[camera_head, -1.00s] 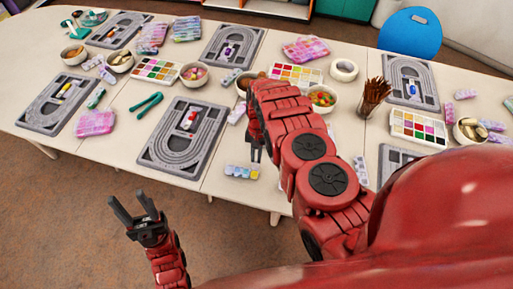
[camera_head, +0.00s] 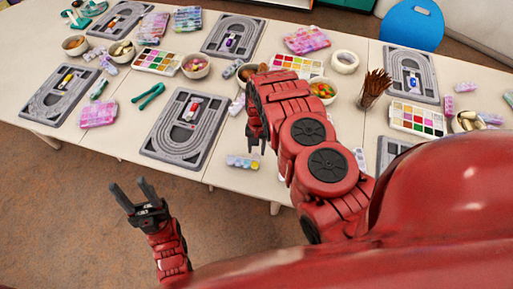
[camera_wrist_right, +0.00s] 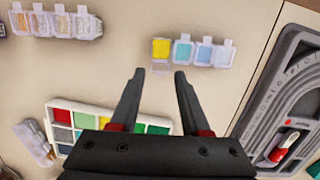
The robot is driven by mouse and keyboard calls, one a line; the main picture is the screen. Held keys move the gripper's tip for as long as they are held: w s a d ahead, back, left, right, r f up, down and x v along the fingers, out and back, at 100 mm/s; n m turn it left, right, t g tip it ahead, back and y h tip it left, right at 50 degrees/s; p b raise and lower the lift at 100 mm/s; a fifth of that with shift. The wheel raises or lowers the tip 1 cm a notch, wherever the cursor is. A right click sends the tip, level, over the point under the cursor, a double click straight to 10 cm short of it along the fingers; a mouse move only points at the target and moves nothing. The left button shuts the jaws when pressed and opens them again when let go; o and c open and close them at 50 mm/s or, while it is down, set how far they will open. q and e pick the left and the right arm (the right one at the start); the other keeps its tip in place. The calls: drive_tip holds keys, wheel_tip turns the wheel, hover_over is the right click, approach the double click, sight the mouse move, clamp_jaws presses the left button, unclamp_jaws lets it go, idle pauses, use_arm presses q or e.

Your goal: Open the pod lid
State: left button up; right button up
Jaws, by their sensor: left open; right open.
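A small clear pod strip (camera_head: 243,162) lies near the table's front edge. In the right wrist view the strip (camera_wrist_right: 204,53) has a yellow compartment and several pale blue to lilac ones. My right gripper (camera_head: 257,143) is open and empty, fingers pointing down just behind the strip in the head view. My left gripper (camera_head: 134,190) is open and empty over the floor.
A grey bead board (camera_head: 160,150) lies left of the strip and shows at the right of the wrist view. A bead palette (camera_wrist_right: 100,118) and another pod strip (camera_wrist_right: 55,24) lie nearby. Bowls, more boards and a brush cup (camera_head: 374,88) crowd the table behind.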

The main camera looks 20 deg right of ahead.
drive_tip(key=shift+r, duration=0.1)
wheel_tip(320, 180, up, 17)
drive_tip(key=w+d+p, duration=0.1)
drive_tip(key=w+p, duration=0.1)
drive_tip(key=shift+w+d, duration=0.2)
idle(0.5)
idle(0.4)
